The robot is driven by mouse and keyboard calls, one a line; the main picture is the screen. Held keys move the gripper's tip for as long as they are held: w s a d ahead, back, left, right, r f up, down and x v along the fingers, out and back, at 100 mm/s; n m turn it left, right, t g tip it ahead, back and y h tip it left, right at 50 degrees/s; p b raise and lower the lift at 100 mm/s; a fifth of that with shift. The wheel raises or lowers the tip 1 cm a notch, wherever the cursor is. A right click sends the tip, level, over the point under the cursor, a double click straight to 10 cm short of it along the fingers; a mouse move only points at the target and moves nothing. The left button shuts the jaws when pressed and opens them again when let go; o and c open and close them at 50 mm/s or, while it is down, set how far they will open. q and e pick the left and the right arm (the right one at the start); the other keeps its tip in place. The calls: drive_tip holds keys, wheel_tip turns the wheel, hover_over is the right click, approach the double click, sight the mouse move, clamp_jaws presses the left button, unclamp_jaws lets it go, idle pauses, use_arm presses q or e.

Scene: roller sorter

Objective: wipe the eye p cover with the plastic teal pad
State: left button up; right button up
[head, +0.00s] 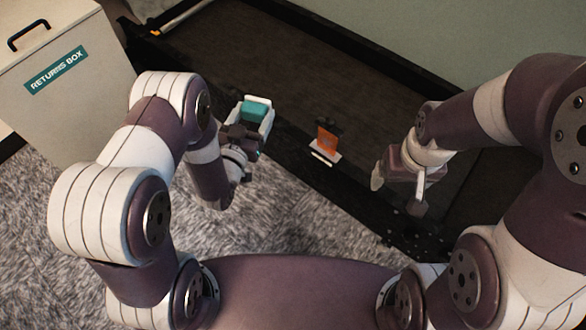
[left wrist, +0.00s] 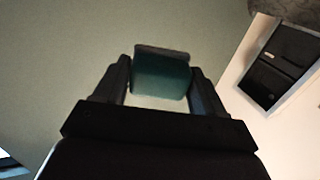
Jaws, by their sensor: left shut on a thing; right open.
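The teal pad (head: 255,108) is in my left gripper (head: 254,119), held above the near edge of the conveyor. In the left wrist view the pad (left wrist: 161,78) sits between the two dark fingers of the left gripper (left wrist: 162,92). A small upright orange piece (head: 326,140) with a pale strip at its foot stands on the dark rail, right of the pad and apart from it. It looks like the eye p cover, but its lettering is too small to read. My right gripper (head: 396,177) is open and empty, to the right of the orange piece.
A pale returns box (head: 70,95) with a black handle stands at the left. Grey carpet (head: 310,215) lies in front. The left wrist view shows a dark panel (left wrist: 285,60) at right.

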use_arm(q)
drive_tip(key=s+d+f+m+g+h+b, duration=0.1)
drive_tip(key=d+f+m+h+b, duration=0.2)
drive_tip(key=f+b, duration=0.5)
drive_tip(key=s+d+f+m+g+h+b, duration=0.1)
drive_tip(key=d+f+g+h+b, duration=0.15)
drive_tip(key=d+f+b, duration=0.55)
drive_tip(key=shift+t+h, duration=0.25)
drive_tip(key=shift+t, duration=0.1)
drive_tip(key=shift+w+d+f, duration=0.2)
drive_tip(key=shift+w+f, duration=0.2)
drive_tip(key=shift+w, duration=0.45)
drive_tip(key=shift+w+d+f, duration=0.25)
drive_tip(key=shift+w+f, duration=0.1)
drive_tip(key=shift+w, duration=0.55)
drive_tip(key=shift+w+d+f, duration=0.2)
drive_tip(key=shift+w+f, duration=0.2)
drive_tip(key=shift+w, duration=0.45)
use_arm(e)
wheel_tip(320, 180, down, 21)
drive_tip(key=shift+s, duration=0.2)
use_arm(q)
drive_tip(key=shift+b+x, duration=0.4)
drive_tip(key=shift+x, duration=0.6)
use_arm(e)
drive_tip(key=shift+f, duration=0.3)
